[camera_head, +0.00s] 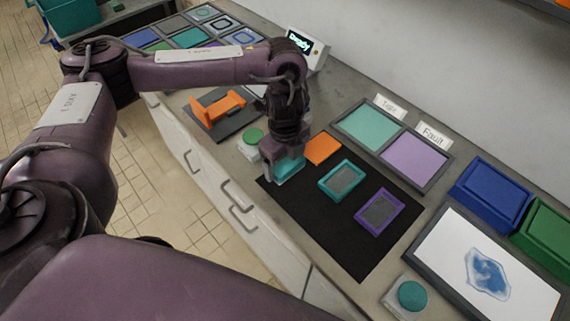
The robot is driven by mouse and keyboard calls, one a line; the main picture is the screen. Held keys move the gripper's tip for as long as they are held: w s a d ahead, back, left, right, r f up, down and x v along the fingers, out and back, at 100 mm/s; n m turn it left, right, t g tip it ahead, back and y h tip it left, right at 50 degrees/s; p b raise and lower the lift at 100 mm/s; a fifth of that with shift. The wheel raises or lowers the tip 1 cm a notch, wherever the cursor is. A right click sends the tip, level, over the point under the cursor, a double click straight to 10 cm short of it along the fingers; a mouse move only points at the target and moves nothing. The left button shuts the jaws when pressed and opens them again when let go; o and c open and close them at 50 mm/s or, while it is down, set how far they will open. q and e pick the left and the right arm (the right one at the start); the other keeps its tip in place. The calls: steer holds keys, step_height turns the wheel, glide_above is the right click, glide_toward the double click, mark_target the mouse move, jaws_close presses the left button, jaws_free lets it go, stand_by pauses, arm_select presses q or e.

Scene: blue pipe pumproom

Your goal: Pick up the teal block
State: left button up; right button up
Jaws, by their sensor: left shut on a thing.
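The teal block (289,171) is at the upper left corner of the black mat (340,240), under my left gripper (286,161). My left gripper points down and is shut on the block; its fingers hide part of it. I cannot tell whether the block touches the mat. My right gripper is not in view.
An orange square (322,148), a teal-framed piece (330,186) and a purple-framed piece (366,216) lie close by on the mat. A two-panel tray (382,147) stands behind. A green button (253,135) and an orange bracket (216,108) are to the left. The mat's front is clear.

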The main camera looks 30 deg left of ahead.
mark_target(285, 161)
arm_select(q)
step_height(285, 161, up, 16)
steer(key=p, duration=0.3)
steer(key=shift+r, duration=0.25)
